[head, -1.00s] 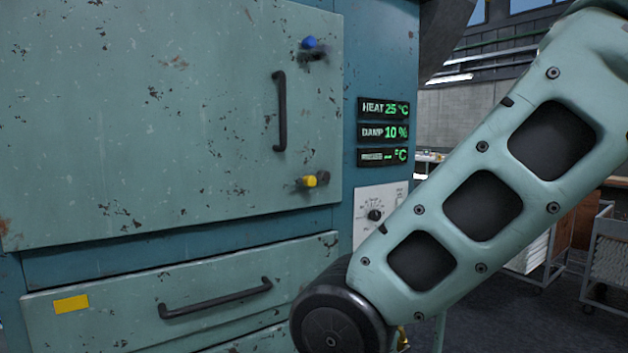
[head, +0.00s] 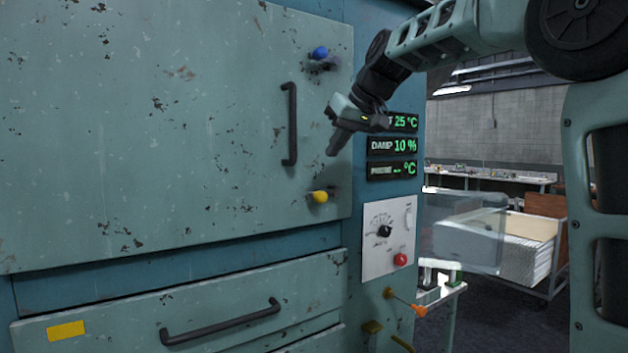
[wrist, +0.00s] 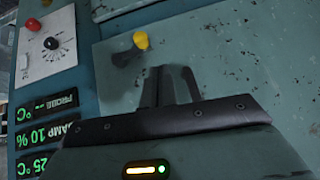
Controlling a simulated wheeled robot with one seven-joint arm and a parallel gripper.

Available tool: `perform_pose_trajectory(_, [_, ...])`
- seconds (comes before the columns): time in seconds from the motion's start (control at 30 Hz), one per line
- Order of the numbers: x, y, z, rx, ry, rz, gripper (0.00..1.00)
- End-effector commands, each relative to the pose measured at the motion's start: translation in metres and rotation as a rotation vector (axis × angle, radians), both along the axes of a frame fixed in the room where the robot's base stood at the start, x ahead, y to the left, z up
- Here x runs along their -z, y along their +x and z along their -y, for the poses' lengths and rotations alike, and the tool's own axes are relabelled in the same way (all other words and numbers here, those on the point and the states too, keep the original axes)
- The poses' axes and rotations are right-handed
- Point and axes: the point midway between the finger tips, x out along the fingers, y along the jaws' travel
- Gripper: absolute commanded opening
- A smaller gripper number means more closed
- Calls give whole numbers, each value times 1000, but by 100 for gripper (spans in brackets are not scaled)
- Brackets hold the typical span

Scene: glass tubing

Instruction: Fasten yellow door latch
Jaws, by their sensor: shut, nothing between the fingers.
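The yellow door latch (head: 320,197) is a yellow knob on a dark lever at the lower right edge of the large green door (head: 150,130). It also shows in the wrist view (wrist: 141,41), just beyond the fingertips. My gripper (head: 333,150) is shut and empty, pointing down in front of the door's right edge. In the head view it appears above the yellow latch and right of the black door handle (head: 290,125). In the wrist view my fingers (wrist: 168,72) appear apart from the yellow knob. The door looks closed against its frame.
A blue latch knob (head: 319,53) sits at the door's upper right. Green-digit displays (head: 391,146) and a white dial panel (head: 388,236) are on the right frame. A drawer (head: 110,310) with a black handle is below. A cart (head: 500,240) stands at the right.

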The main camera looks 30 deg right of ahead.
Motion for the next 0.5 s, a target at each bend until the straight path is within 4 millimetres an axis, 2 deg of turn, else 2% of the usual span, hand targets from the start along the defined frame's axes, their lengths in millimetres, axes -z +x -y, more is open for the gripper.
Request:
perform_pose_trajectory(0.03, [-12, 0, 15, 20, -4, 21, 0])
perform_pose_trajectory(0.17, [-28, -1, 35, 43, -15, 49, 0])
perform_pose_trajectory(0.5, [-31, -1, 38, 46, -18, 53, 0])
